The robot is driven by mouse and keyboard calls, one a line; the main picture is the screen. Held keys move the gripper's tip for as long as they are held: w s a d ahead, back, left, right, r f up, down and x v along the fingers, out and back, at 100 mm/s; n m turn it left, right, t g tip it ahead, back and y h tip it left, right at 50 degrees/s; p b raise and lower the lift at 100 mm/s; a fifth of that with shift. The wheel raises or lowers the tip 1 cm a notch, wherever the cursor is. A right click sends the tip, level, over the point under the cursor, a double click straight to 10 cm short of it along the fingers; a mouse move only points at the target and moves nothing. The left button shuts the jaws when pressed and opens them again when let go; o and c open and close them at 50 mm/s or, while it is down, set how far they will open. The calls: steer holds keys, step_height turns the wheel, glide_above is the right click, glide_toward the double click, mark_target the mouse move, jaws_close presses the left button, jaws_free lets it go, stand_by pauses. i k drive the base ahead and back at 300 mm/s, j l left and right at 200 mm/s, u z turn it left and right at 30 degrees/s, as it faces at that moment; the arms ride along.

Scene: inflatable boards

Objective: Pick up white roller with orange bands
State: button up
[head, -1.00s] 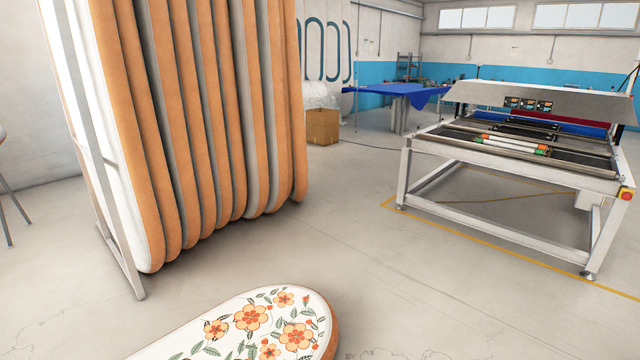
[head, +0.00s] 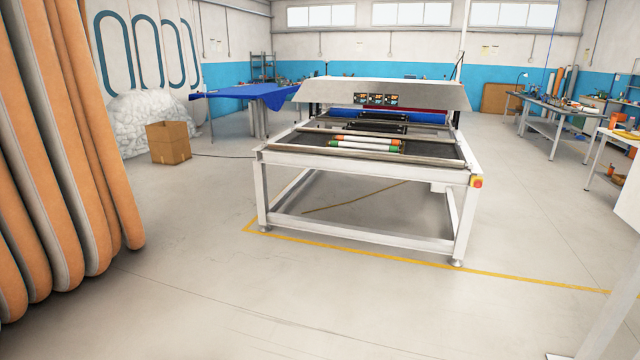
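Two white rollers lie side by side across the bed of a white-framed machine (head: 365,165) in the middle of the head view. The farther one, a white roller with orange bands (head: 368,139), shows orange at its ends. The nearer one, a white roller with green bands (head: 362,146), shows green at its right end. They are small at this distance, so whether they touch is hard to tell. My gripper is not in view.
Orange-edged inflatable boards (head: 60,170) stand at the left. A cardboard box (head: 168,143) and a blue-covered table (head: 240,91) stand behind, left of the machine. Workbenches (head: 560,112) line the right. The floor (head: 200,270) before the machine is clear, marked with a yellow line.

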mark_target(340, 138)
steer(key=i, duration=0.9)
steer(key=i+z, duration=0.15)
steer(key=i, duration=0.75)
steer(key=i+j, duration=0.1)
steer(key=i, duration=0.8)
steer(key=i+j+z, duration=0.1)
steer(key=i, duration=0.8)
steer(key=i+j+z, duration=0.25)
steer(key=i, duration=0.3)
steer(key=i+j+z, duration=0.25)
steer(key=i+j, duration=0.2)
steer(key=j, duration=0.1)
